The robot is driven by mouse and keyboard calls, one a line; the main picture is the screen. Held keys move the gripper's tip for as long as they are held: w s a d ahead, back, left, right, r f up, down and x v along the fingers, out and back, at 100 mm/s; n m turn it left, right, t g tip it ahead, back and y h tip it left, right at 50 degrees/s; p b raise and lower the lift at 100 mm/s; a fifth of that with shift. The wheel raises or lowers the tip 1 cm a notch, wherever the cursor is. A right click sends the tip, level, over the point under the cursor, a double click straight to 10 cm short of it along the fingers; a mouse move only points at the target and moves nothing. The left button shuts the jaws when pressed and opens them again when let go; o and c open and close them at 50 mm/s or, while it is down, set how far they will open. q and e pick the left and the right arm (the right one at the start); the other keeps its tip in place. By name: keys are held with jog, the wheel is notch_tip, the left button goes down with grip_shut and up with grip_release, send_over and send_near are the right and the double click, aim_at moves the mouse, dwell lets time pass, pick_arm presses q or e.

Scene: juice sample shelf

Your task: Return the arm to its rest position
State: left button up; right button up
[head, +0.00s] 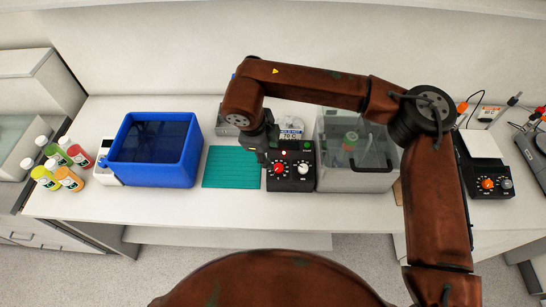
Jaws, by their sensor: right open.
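My right arm reaches in from the right and bends over the bench. Its dark right gripper (263,157) points down and is open, with nothing seen between its fingers. It is in front of the left part of a black device with a red knob (291,172), close to the right edge of a green mat (231,168). I cannot tell whether it touches the device. My left gripper is not in view.
Several juice bottles (71,178) stand at the bench's left end. A blue tub (191,163) sits beside them. A clear-walled box (354,180) holding something green-capped stands right of the device. More instruments (490,183) are at the right. The front bench strip is clear.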

jog(key=shift+r, duration=0.25)
jog(key=shift+r, duration=0.1)
dwell(0.3)
